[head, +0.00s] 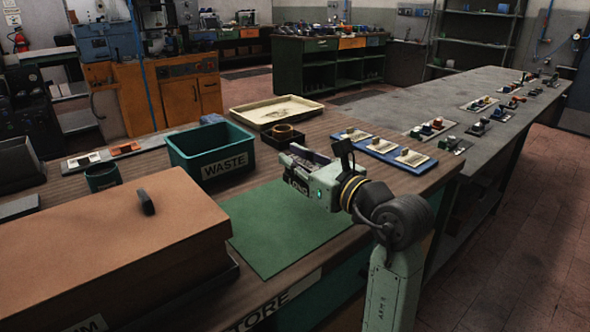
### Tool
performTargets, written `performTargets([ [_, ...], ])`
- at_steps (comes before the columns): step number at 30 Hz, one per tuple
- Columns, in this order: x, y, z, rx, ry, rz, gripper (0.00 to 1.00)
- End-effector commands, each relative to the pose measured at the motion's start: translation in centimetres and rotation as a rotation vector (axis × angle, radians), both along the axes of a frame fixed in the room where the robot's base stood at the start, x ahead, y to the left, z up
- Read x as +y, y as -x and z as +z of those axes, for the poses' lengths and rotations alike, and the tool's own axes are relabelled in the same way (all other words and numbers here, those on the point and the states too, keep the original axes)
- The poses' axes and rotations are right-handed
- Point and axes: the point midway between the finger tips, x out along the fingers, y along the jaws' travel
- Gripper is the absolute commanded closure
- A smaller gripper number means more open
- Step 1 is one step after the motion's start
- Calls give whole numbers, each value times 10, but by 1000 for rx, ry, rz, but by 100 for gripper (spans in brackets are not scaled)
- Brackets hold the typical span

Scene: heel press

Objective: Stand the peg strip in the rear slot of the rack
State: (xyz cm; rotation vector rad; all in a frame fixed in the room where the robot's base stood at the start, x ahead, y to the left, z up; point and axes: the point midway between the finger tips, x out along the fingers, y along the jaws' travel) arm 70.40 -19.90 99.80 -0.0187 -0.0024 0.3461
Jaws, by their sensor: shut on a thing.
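My gripper (300,164) is at the left end of my arm, above the wooden bench top near the far edge of the green mat (268,236). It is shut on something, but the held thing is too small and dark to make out. A label reading LONG shows just below the jaws, and I cannot tell what carries it. I cannot clearly pick out the peg strip or the rack with its rear slot.
A teal WASTE bin (180,158) stands left of my gripper. Beyond are a dark box (264,136) with a brown ring, a cream tray (248,112) and a blue board (428,176) with cream pads. A large brown lidded box (95,245) fills the front left.

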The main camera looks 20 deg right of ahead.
Motion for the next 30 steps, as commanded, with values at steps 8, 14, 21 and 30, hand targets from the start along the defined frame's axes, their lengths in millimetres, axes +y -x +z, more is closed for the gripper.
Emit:
performTargets([
  [8, -2, -5, -23, 2, -5, -2, 100],
  [14, -2, -5, -36, -1, 0, -1, 100],
  [21, -2, -5, -37, -1, 0, -1, 100],
  [30, -2, -5, -39, 0, 0, -1, 72],
])
